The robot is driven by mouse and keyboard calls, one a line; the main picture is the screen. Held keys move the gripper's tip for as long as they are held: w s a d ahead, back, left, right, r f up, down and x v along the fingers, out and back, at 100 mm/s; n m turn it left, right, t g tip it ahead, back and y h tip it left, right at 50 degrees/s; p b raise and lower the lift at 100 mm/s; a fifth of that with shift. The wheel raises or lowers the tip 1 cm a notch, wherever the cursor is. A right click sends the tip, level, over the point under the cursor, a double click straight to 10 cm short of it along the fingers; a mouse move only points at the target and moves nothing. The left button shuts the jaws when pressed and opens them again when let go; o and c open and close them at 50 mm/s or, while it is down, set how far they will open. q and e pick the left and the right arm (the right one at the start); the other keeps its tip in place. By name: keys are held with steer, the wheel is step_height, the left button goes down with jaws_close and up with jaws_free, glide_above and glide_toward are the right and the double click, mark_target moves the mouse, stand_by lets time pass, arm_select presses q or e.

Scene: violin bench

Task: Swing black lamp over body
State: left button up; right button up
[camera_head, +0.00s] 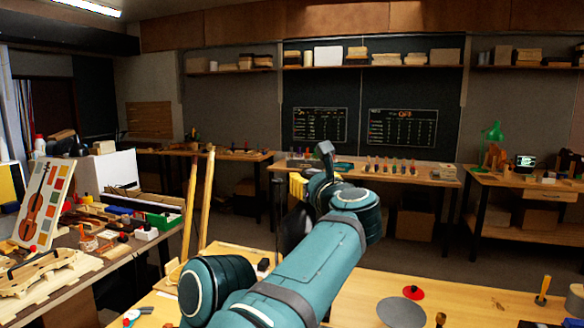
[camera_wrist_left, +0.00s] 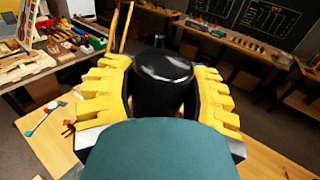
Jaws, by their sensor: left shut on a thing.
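The black lamp (camera_wrist_left: 163,88) has a glossy, rounded dark head that fills the space between the yellow fingers in the left wrist view. My left gripper (camera_wrist_left: 160,70) is shut on it, with a finger on each side. In the head view my left gripper (camera_head: 300,188) is held above the bench, mostly hidden behind my own teal arm. A dark part of the lamp (camera_head: 292,228) shows beside the arm there. A pale wooden violin-shaped piece (camera_head: 40,272) lies on the left bench; I cannot tell whether it is the body. My right gripper is not in view.
The near wooden bench (camera_head: 460,305) holds a grey disc (camera_head: 401,312), a red knob-like piece (camera_head: 413,292) and a wooden-handled tool (camera_head: 542,290). The left bench is crowded, with a violin poster (camera_head: 45,203) and green box (camera_head: 163,222). A green lamp (camera_head: 493,132) stands far right.

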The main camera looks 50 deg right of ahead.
arm_select(q)
steer(key=shift+s+d+p, duration=0.6)
steer(key=shift+s+d, duration=0.15)
steer(key=shift+s, duration=0.05)
steer(key=o, duration=1.3)
steer(key=shift+a, duration=0.1)
steer(key=shift+s+a+r, duration=0.1)
steer(key=shift+s+a, duration=0.2)
steer(key=shift+s, duration=0.15)
steer(key=v, duration=1.1)
